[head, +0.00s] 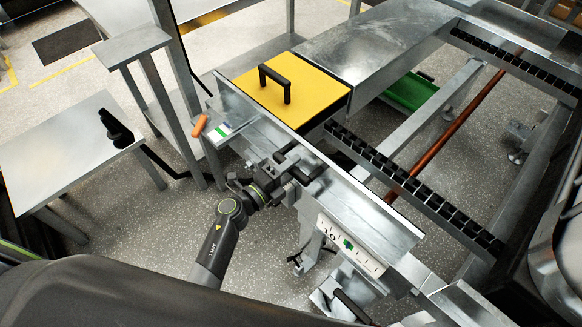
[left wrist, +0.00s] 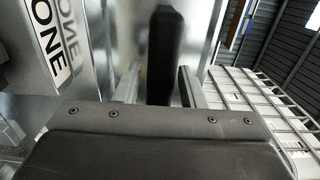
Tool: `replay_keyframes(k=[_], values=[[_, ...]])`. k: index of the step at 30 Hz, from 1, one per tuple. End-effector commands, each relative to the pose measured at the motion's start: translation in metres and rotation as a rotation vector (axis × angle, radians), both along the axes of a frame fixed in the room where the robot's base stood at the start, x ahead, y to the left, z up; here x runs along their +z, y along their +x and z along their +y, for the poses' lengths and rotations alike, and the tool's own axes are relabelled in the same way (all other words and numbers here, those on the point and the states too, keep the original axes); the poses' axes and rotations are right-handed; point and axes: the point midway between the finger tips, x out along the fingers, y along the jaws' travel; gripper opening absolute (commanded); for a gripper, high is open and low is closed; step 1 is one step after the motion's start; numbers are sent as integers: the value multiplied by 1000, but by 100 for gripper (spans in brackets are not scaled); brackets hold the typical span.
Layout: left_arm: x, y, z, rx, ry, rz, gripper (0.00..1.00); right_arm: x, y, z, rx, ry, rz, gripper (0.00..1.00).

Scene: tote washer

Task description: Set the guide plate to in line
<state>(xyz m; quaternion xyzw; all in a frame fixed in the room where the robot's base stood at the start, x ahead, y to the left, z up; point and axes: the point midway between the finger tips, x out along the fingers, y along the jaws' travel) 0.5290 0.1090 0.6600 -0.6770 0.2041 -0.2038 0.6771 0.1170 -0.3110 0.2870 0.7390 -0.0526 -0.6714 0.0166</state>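The guide plate (head: 345,190) is a long upright metal plate running diagonally along the near side of the conveyor. A black handle (head: 318,184) stands at its near face. My left gripper (head: 290,170) is at this handle, partly hidden among dark fittings. In the left wrist view the black handle (left wrist: 165,55) rises between my two fingers (left wrist: 160,85); a gap shows on its left side, and contact on the right cannot be told. A scale strip (head: 348,245) with a green mark lies below the plate. My right gripper is not in view.
A yellow cover (head: 290,92) with a black handle is behind the plate. An orange-tipped lever (head: 200,125) stands at the plate's left end. Roller tracks (head: 420,190) and a green tote (head: 410,90) lie beyond. A metal table (head: 65,150) stands at left.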

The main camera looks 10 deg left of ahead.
Motion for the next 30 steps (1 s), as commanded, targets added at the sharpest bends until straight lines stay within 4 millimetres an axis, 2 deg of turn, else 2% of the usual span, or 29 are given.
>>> replay_keyframes(k=[1,8,14,22,29,30], values=[[0,0,0,0,0,0,30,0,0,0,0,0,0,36],[0,0,0,0,0,0,0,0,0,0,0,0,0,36],[0,-1,1,0,1,1,0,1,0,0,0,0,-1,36],[0,-26,17,0,1,4,0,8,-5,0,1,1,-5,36],[0,-26,17,0,1,1,0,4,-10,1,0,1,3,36],[0,-26,17,0,1,1,25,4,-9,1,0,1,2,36]])
